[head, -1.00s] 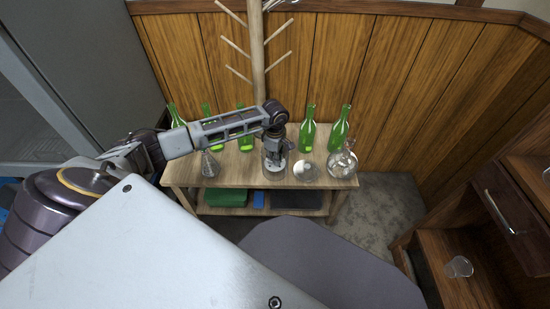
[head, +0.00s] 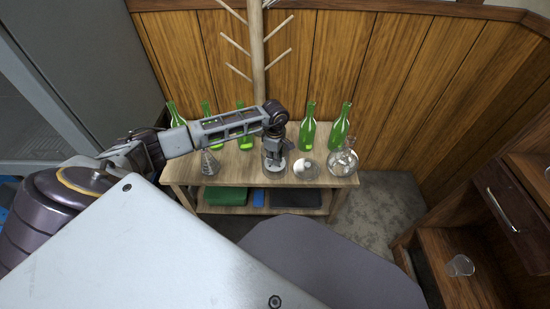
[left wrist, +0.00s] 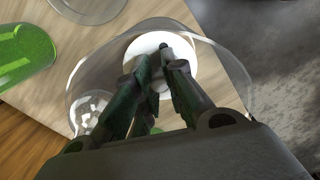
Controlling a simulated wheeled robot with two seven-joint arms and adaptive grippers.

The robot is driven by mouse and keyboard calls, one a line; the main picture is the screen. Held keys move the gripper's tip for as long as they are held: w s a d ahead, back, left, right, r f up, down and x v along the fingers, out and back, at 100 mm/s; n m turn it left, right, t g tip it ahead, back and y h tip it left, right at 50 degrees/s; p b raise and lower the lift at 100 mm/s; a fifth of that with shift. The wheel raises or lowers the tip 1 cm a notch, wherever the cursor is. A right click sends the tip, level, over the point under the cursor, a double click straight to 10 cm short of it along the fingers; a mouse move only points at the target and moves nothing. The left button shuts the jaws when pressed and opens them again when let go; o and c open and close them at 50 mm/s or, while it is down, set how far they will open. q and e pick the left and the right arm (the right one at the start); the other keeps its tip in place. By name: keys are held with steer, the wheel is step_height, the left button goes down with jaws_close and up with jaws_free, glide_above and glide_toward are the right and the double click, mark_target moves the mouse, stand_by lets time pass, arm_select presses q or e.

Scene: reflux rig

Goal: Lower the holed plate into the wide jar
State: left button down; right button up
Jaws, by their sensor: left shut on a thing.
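The wide clear jar (head: 266,172) stands on the wooden table, near the middle of its front edge. Its glass outline also shows in the left wrist view (left wrist: 75,88). The white plate (left wrist: 187,62) lies within that outline, below my left gripper, and shows small and pale in the head view. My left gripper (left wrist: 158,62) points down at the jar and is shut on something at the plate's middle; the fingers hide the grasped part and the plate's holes. In the head view the gripper (head: 275,152) is over the jar mouth. The plate's exact height in the jar is unclear. My right gripper is not in view.
On the table (head: 232,177), a conical flask (head: 209,164) stands left of the jar. A round shiny piece (head: 306,169) and a round glass flask (head: 342,161) stand right. Several green bottles (head: 308,128) line the back, before a wooden branched stand (head: 257,60).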

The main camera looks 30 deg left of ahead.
arm_select(q)
steer(key=c, duration=1.4)
jaws_free()
steer(key=shift+r+p, duration=3)
steer(key=shift+r, duration=1.5)
steer(key=shift+s+f, duration=0.1)
